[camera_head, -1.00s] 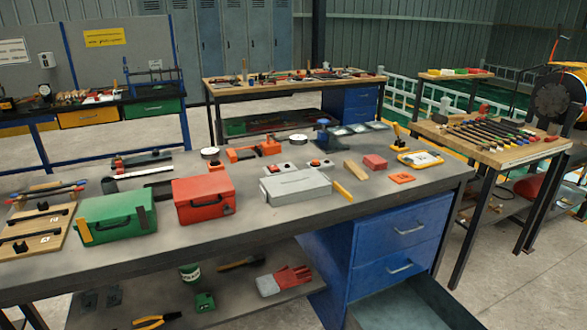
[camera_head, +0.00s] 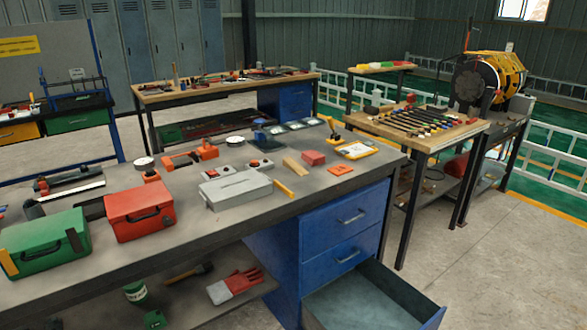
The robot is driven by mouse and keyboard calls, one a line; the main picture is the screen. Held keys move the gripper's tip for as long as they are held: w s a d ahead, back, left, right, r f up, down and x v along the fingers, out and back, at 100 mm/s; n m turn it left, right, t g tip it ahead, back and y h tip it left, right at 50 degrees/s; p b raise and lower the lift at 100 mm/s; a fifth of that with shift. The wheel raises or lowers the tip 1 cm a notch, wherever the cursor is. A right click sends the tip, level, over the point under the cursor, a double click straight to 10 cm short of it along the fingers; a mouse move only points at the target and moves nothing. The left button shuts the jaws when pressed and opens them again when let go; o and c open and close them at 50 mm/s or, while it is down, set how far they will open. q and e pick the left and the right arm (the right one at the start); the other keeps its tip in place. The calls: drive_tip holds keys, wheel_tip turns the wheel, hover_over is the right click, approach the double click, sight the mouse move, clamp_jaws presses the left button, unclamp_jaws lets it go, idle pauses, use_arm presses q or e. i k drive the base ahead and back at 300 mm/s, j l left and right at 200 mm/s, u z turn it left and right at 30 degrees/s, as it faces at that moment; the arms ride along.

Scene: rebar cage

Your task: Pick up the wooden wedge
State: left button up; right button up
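The wooden wedge (camera_head: 295,167) is a small tan block lying on the grey top of the workbench (camera_head: 245,222). It sits between the grey metal case (camera_head: 235,190) and a small red block (camera_head: 313,158). A yellow bar (camera_head: 284,188) lies just in front of it, near the bench's front edge. Nothing covers the wedge. Neither of my grippers shows in the head view.
A red toolbox (camera_head: 139,211) and a green toolbox (camera_head: 45,243) stand on the bench's left part. An orange square (camera_head: 340,170) lies right of the wedge. Below, an open drawer (camera_head: 375,298) juts out. Another tool table (camera_head: 425,138) stands at right, with clear floor in front.

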sight(289, 163)
drive_tip(key=i+j+z, duration=0.2)
drive_tip(key=i+z, duration=0.15)
drive_tip(key=i+j+z, duration=0.7)
drive_tip(key=i+j, duration=0.05)
drive_tip(key=j, duration=0.05)
